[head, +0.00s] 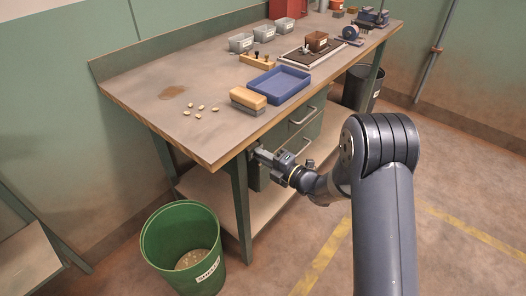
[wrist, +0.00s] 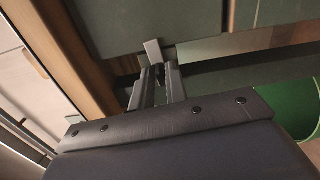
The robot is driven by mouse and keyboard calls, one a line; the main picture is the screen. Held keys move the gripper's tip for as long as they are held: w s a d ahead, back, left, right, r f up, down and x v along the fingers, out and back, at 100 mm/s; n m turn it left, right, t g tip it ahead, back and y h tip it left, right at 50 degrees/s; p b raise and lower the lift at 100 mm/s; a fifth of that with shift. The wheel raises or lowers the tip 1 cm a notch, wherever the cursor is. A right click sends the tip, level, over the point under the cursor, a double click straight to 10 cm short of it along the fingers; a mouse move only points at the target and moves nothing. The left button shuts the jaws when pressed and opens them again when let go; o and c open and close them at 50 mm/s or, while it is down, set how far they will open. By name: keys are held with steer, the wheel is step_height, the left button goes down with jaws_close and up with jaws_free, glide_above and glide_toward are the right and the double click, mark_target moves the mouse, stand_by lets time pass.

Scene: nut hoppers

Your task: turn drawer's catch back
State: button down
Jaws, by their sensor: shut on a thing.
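The drawers (head: 304,128) are a green-grey unit with pale bar handles, hung under the workbench top. My gripper (head: 256,153) is at the left edge of the drawer unit, beside the bench's front leg. In the wrist view my gripper (wrist: 159,75) has its two fingers close together at a small light-grey tab, the catch (wrist: 153,51), against the green front. The fingers are shut on the catch. In the head view the catch is hidden behind my gripper, and how far it is turned cannot be told.
A green bin (head: 182,243) stands on the floor left of the bench leg. The workbench (head: 150,98) carries a blue tray (head: 279,85), a brush (head: 248,97), small grey bins (head: 241,42) and several loose nuts. A lower shelf (head: 215,190) runs beneath.

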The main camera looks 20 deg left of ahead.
steer(key=shift+m+p, duration=0.3)
steer(key=shift+m, duration=0.3)
steer(key=c, duration=1.6)
jaws_free()
steer(key=shift+d, duration=0.1)
steer(key=v, duration=1)
steer(key=shift+s+d, duration=0.15)
steer(key=shift+d, duration=0.2)
steer(key=x, duration=1.1)
